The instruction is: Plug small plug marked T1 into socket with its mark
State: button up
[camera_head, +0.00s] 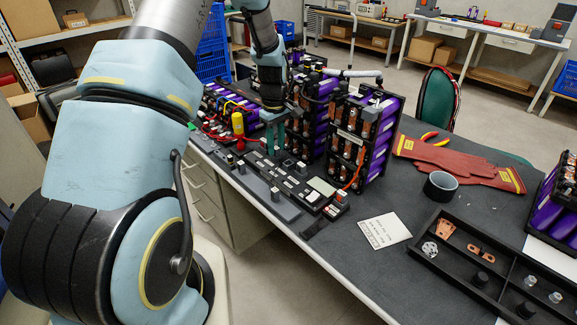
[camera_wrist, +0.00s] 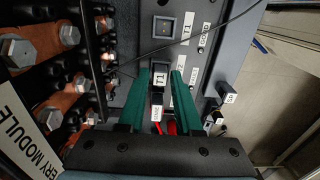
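My gripper (camera_wrist: 161,78) points down with its two green fingers on either side of a small black plug with a white T1 label (camera_wrist: 160,81). The fingers look shut on it. In the wrist view, a square socket (camera_wrist: 165,26) lies beyond the fingertips on the grey panel, with a T1 mark (camera_wrist: 187,27) to its right. The plug is apart from that socket. In the head view my gripper (camera_head: 274,138) is over the dark panel (camera_head: 290,187) beside the battery modules; the plug is too small to make out there.
Two other small plugs (camera_wrist: 227,93) stand right of the fingers. Busbar stacks with bolts (camera_wrist: 68,33) rise close on the left, and a thin black cable (camera_wrist: 215,38) crosses above. A battery module (camera_head: 362,138) stands right of my gripper. Red gloves (camera_head: 455,163) and a parts tray (camera_head: 440,265) lie farther right.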

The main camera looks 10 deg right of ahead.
aim_at(276, 147)
grip_shut()
jog(key=shift+r+p, duration=1.35)
jog(key=shift+r, duration=0.65)
jog(key=shift+r, duration=0.3)
jog(key=shift+r+p, duration=1.05)
jog(key=shift+r, duration=0.2)
jog(key=shift+f, duration=0.1)
